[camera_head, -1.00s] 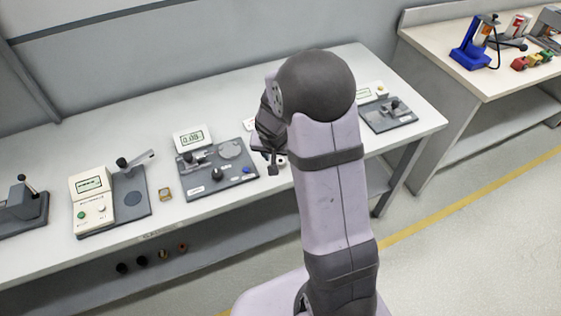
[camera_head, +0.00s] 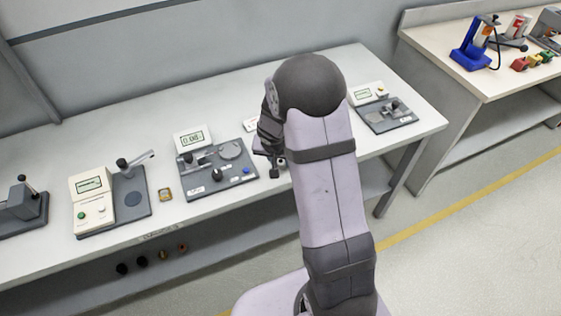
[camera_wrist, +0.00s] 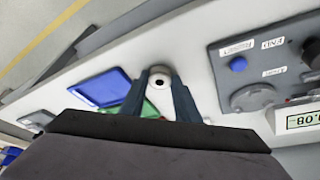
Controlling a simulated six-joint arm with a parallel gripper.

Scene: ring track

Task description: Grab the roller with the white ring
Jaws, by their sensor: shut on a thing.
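The roller (camera_wrist: 160,80) shows in the wrist view as a small white-ringed round piece with a dark centre. It sits between the two fingertips of my gripper (camera_wrist: 160,92), which is shut on it, one finger on each side. In the head view my gripper (camera_head: 272,165) is low over the front part of the long table, and my own arm hides much of the area there. The roller cannot be made out clearly in the head view.
A blue tray (camera_wrist: 98,88) and a green tray (camera_wrist: 148,110) lie beside the gripper. A grey instrument panel (camera_head: 218,174) with knobs and a display stands to its left on the white table (camera_head: 105,125). Another grey device (camera_head: 388,116) stands to the right, behind the arm.

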